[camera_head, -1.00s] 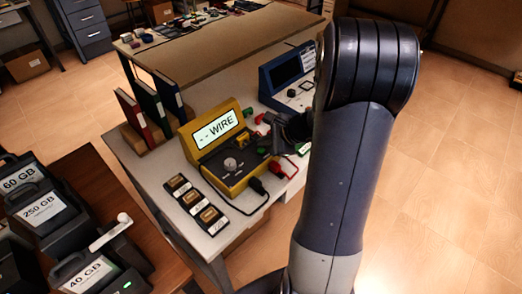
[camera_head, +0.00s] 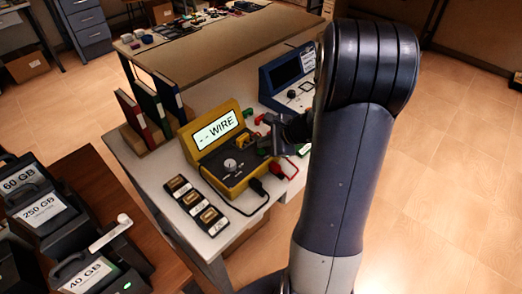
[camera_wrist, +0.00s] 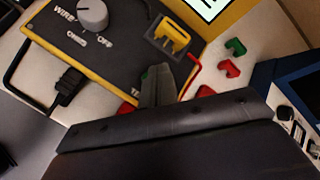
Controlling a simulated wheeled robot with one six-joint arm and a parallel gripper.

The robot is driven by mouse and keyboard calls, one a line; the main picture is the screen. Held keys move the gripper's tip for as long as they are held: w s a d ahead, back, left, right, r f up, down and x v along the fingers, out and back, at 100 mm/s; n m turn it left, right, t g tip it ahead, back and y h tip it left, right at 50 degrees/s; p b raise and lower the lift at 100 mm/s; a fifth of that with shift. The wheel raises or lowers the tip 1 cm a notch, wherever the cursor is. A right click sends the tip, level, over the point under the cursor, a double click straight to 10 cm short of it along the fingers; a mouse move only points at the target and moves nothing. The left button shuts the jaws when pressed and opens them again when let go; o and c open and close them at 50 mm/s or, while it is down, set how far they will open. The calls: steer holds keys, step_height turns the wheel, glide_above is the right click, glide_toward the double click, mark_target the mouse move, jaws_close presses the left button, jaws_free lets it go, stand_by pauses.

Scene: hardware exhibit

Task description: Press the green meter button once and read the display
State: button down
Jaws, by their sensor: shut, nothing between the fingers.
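The yellow meter (camera_head: 233,178) stands on the white table, its lit display (camera_head: 215,131) reading "- - WIRE". In the wrist view its dark panel (camera_wrist: 120,50) has a grey knob (camera_wrist: 92,14), with "WIRE", "OHMS" and "OFF" printed around it, and a yellow connector (camera_wrist: 172,38). My gripper (camera_wrist: 158,78) is shut and empty over the panel's near right part; it also shows at the meter's right side in the head view (camera_head: 268,143). A sliver of the green button (camera_wrist: 144,75) shows beside the fingertips; the rest is hidden. I cannot tell whether they touch.
Red and green clips (camera_wrist: 235,47) lie right of the meter. A black lead (camera_head: 258,188) and a red lead (camera_head: 291,170) run from it. A blue instrument (camera_head: 288,78) stands behind, labelled blocks (camera_head: 196,204) in front, and binders (camera_head: 150,108) left.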

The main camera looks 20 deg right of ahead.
steer(key=shift+f, duration=0.1)
stand_by(0.6)
steer(key=shift+f+b, duration=0.35)
steer(key=shift+b, duration=0.2)
steer(key=shift+f+b, duration=0.5)
stand_by(0.4)
steer(key=shift+r, duration=0.1)
steer(key=shift+r+p, duration=0.7)
steer(key=shift+r, duration=0.15)
steer(key=shift+r, duration=0.1)
steer(key=shift+r+p, duration=2)
steer(key=shift+r, duration=0.4)
